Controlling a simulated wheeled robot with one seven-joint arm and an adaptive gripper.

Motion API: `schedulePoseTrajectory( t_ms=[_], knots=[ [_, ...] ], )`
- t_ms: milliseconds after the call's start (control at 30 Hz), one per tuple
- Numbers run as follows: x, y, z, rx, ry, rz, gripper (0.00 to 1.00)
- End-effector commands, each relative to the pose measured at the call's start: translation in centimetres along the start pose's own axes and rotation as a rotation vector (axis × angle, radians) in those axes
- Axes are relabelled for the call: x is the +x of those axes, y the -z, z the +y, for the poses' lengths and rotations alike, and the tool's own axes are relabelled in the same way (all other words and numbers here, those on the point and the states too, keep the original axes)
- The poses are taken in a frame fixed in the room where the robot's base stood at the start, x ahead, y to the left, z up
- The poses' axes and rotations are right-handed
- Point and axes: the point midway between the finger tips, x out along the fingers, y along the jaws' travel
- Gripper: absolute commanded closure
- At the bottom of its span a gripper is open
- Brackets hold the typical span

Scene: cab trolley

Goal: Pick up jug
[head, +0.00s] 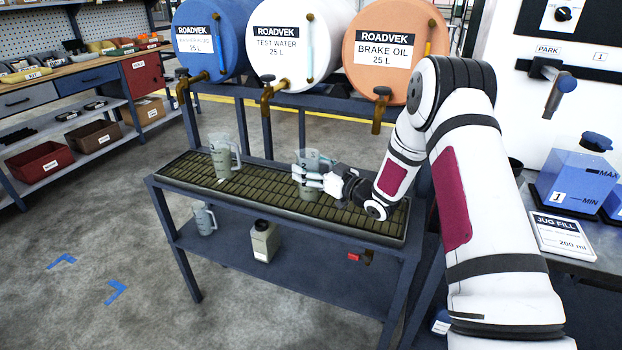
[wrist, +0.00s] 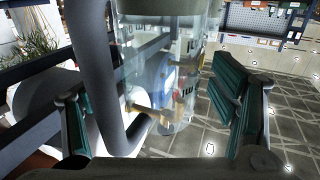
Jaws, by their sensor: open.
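A clear measuring jug (head: 309,160) stands on the slatted top of the trolley (head: 253,192), under the taps. My gripper (head: 311,178) is at this jug, its fingers partly hiding the jug's body. In the wrist view the jug (wrist: 180,75) stands between the open teal-padded fingers (wrist: 155,115), with its grey handle on the left. I see gaps between the pads and the jug's wall. A second jug (head: 221,157) stands further left on the slats. A third jug (head: 204,219) is on the lower shelf.
Blue, white (head: 299,45) and orange (head: 390,50) drums with taps stand behind the slats. A pale bottle (head: 264,241) is on the lower shelf. A bench at right holds a blue container (head: 573,180) and a "JUG FILL 200 ml" card (head: 562,236). The floor at left is clear.

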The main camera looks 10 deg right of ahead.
Motion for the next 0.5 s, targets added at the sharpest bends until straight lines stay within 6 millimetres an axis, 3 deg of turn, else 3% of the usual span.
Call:
schedulePoseTrajectory(
  t_ms=[267, 500],
  knots=[
    [0.41, -0.02, -0.06, 0.001, 0.001, -0.001, 0.21],
    [0.39, -0.02, -0.05, 0.001, 0.001, -0.001, 0.73]
  ],
)
